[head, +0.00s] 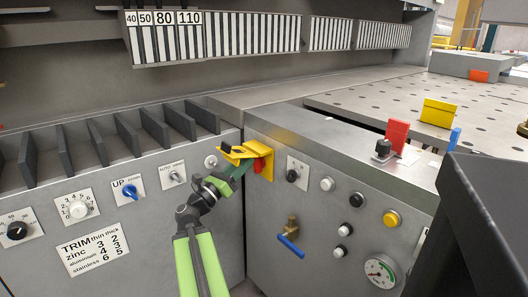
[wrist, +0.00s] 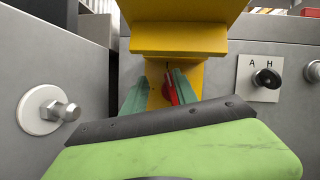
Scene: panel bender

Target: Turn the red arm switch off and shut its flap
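The red arm switch (wrist: 171,90) sits on a yellow plate on the grey panel, its lever leaning slightly, below a small "I" mark. In the head view the red switch (head: 259,164) shows just right of my fingertips. Its yellow flap (head: 236,153) is raised and juts out above the switch; in the wrist view the flap (wrist: 180,38) fills the top. My gripper (wrist: 160,94) is open, with one green finger on each side of the lever. The right finger is close to the lever; I cannot tell whether they touch. A gap shows on the left.
A black-knobbed A/H selector (head: 292,175) is right of the yellow plate, and a metal toggle (head: 210,161) is left of it. A blue-handled valve (head: 290,245) is below. Buttons and a gauge (head: 380,271) are farther right. Open floor shows below.

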